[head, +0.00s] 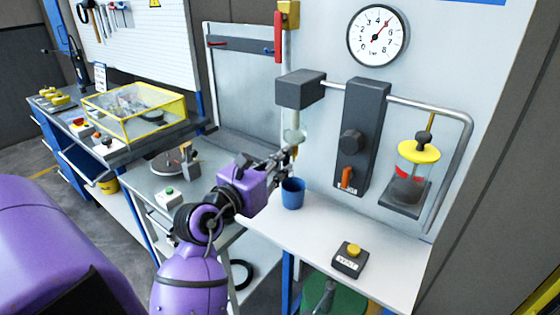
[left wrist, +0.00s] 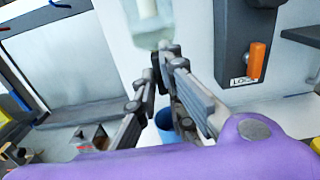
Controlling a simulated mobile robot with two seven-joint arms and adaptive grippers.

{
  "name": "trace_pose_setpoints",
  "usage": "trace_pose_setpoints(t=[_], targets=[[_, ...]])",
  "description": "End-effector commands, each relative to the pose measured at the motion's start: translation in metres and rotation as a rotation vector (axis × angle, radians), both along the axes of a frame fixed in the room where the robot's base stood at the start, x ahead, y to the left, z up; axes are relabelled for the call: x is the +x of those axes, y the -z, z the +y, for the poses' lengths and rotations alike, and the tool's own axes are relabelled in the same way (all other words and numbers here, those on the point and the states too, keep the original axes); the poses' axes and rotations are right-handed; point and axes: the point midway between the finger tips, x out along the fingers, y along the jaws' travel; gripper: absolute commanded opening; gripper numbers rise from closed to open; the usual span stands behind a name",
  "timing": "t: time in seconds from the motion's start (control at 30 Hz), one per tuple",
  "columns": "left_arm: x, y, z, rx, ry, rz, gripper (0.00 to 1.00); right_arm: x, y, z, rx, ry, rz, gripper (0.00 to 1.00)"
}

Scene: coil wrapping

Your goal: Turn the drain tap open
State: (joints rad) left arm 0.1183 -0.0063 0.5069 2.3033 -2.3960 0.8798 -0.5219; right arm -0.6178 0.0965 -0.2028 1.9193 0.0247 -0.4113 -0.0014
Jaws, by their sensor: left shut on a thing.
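A grey filter box (head: 300,90) is on the wall pipe, with a pale clear bowl (head: 294,136) under it. The drain tap is at the bowl's bottom, mostly hidden by my fingers. My left gripper (head: 290,156) reaches up to it from the left and is shut on it. In the left wrist view the fingers (left wrist: 168,50) come together just below the pale bowl (left wrist: 148,24). A blue cup (head: 292,194) stands on the white bench below the gripper; part of it shows between the fingers in the left wrist view (left wrist: 168,124). My right gripper is not in view.
A dark block with a knob and an orange lever (head: 346,177) is on the wall to the right. Beyond it hangs a yellow-topped oiler (head: 418,152). A round gauge (head: 378,35) is above. A yellow button box (head: 350,259) sits on the white bench (head: 395,255).

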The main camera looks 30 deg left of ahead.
Motion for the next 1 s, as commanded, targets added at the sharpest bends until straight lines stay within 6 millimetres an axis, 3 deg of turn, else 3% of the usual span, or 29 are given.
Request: trace_pose_setpoints(t=[0.13,0.17,0.3,0.67,1.0], targets=[[0.000,0.001,0.000,-0.003,0.001,0.003,0.00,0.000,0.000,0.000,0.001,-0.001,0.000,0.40],[0.000,0.001,0.000,-0.003,0.001,0.003,0.13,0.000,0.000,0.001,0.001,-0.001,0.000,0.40],[0.000,0.001,0.000,-0.002,0.001,0.002,0.28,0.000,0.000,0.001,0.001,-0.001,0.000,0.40],[-0.006,0.001,0.001,0.001,-0.001,0.001,0.28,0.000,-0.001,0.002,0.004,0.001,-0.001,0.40],[-0.060,0.002,0.005,0.000,-0.001,0.004,0.28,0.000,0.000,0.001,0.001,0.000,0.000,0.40]])
